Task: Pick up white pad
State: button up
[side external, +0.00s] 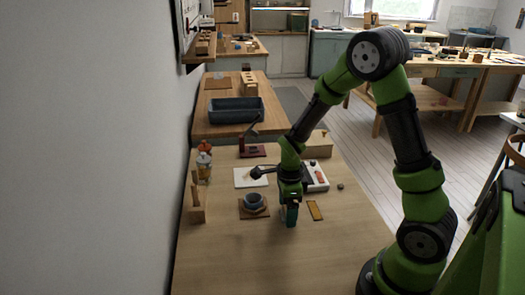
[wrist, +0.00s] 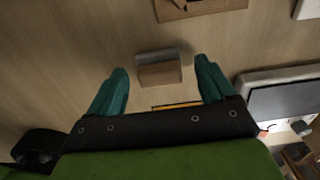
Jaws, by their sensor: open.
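A flat white square (side external: 250,178), the thing that looks most like a white pad, lies on the table behind and left of my gripper in the side view. Only a white corner (wrist: 308,8) shows at the top right of the wrist view. My gripper (side external: 291,215) points down low over the table, right of the bowl. In the wrist view its teal fingers (wrist: 160,88) are apart. A small block (wrist: 160,72) with a tan face and greyish top lies between and slightly beyond the fingertips, apart from both. My gripper hides this block in the side view.
A dark bowl (side external: 254,201) stands on a brown mat (side external: 243,214) left of my gripper. A yellowish strip (side external: 315,210) lies to its right. Bottles (side external: 204,165) stand by the wall. The front table area is clear.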

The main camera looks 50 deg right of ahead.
jog(key=shift+f, duration=0.15)
jog(key=c, duration=1.1)
notch_tip(320, 180, up, 10)
jog(key=shift+r, duration=0.1)
